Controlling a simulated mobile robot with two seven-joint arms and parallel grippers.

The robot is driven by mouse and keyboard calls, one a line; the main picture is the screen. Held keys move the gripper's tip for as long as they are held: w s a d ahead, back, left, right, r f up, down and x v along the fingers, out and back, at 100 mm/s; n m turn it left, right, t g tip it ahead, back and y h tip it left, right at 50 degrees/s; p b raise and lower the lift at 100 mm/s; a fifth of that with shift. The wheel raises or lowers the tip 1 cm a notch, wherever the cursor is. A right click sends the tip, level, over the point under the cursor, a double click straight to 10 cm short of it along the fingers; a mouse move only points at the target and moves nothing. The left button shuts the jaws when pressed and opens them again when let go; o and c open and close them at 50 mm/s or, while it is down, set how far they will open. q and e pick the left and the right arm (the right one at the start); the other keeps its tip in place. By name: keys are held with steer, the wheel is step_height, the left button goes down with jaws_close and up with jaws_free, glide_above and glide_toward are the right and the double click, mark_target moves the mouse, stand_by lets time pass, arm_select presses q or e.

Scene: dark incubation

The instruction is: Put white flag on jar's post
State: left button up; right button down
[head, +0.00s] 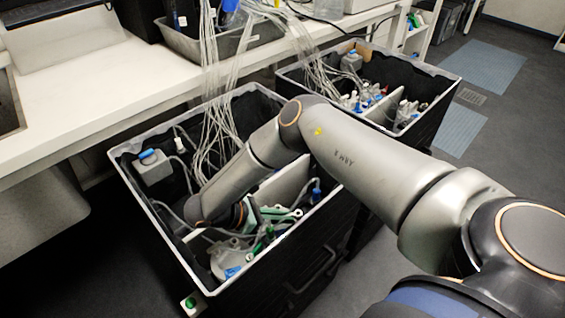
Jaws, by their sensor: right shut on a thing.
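My right arm reaches down into the nearer black bin (122,152), and my right gripper (252,216) is low inside it, mostly hidden by its own wrist. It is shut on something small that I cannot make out. Pale green and white pieces (280,212) show beside the fingers. A pale, clear-looking vessel (224,259), which may be the jar, sits at the bin's near end, with a blue piece by its base. I cannot pick out the post or the white flag for certain. My left gripper is not in view.
A bundle of thin clear tubes (212,110) hangs from the bench (75,110) into the bin. A grey box with a blue top (153,168) is in the bin's left corner. A white panel (288,183) stands inside. A second black bin (440,75) stands behind.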

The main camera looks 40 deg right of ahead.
steer(key=shift+a, duration=0.15)
steer(key=shift+w+a, duration=0.2)
steer(key=shift+a, duration=0.15)
stand_by(0.6)
steer(key=shift+p, duration=0.35)
